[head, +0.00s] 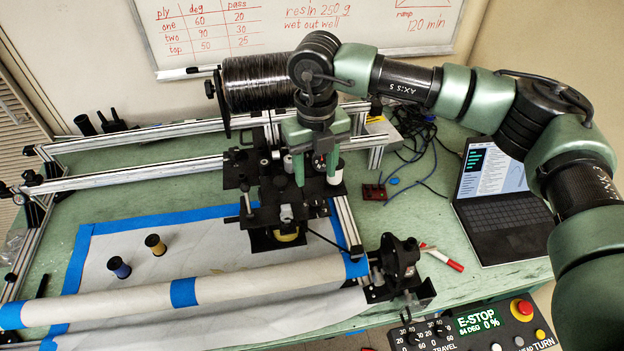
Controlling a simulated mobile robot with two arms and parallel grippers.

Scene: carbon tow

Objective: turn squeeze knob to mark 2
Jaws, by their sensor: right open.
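My right gripper (316,170) comes down from above over the black winding carriage (268,195). Its two green fingers point down and are apart, with nothing clearly held between them. Small dark, white and red parts of the carriage show between and beside the fingers. I cannot tell which part is the squeeze knob, and its marks are too small to read or hidden by the gripper. My left gripper is not in view.
A spool of black tow (257,84) sits behind the carriage. A long white roll (130,303) with blue tape lies in front. Two small spools, yellow (155,244) and blue (119,267), stand on the white sheet. A laptop (495,200) and control panel (470,325) are at right.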

